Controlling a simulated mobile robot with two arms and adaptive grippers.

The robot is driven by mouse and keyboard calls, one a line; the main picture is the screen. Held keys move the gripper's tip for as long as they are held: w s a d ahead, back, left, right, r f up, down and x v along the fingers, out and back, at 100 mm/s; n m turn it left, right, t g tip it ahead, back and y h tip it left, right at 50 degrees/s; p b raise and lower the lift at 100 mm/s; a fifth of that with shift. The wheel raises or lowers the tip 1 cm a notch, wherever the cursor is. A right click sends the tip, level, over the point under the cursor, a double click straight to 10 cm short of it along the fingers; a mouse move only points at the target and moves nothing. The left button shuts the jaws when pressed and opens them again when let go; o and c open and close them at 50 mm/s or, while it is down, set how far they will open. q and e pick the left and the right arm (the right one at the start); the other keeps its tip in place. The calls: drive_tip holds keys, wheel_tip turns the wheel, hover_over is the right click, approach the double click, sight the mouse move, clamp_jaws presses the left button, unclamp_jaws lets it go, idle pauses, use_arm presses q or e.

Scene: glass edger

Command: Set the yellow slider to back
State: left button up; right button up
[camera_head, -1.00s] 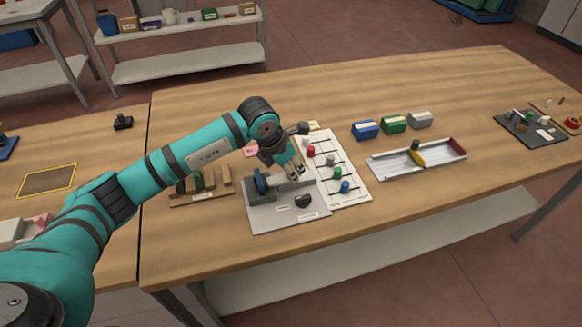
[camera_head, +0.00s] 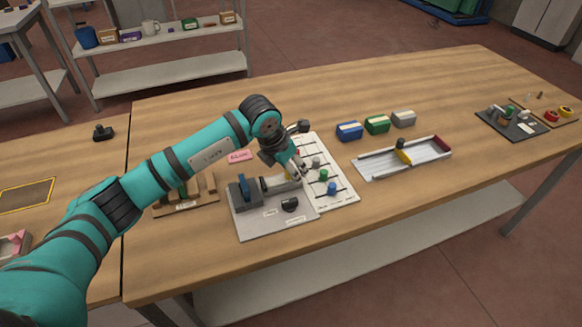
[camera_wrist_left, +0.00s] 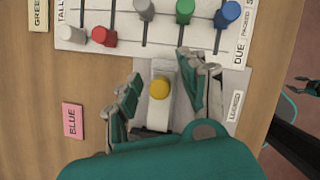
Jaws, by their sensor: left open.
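The yellow slider knob (camera_wrist_left: 159,88) stands on a pale rail of the grey fixture plate (camera_head: 250,222). In the head view only a bit of yellow (camera_head: 288,177) shows behind my fingers. My left gripper (camera_wrist_left: 162,92) is open, with one finger on each side of the yellow knob. A gap shows between the knob and each finger. In the head view the left gripper (camera_head: 297,170) is low over the fixture. Whether the fingertips touch the rail is hidden.
A white board (camera_head: 342,192) with red, grey, green and blue knobs adjoins the fixture. A black knob (camera_head: 290,204) and a grey block with a blue lever (camera_head: 243,191) are on the plate. A wooden rack (camera_head: 190,201) stands left. A white tray (camera_head: 432,155) lies right.

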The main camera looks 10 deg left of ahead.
use_arm(q)
drive_tip(key=v, duration=1.2)
drive_tip(key=shift+d, duration=0.1)
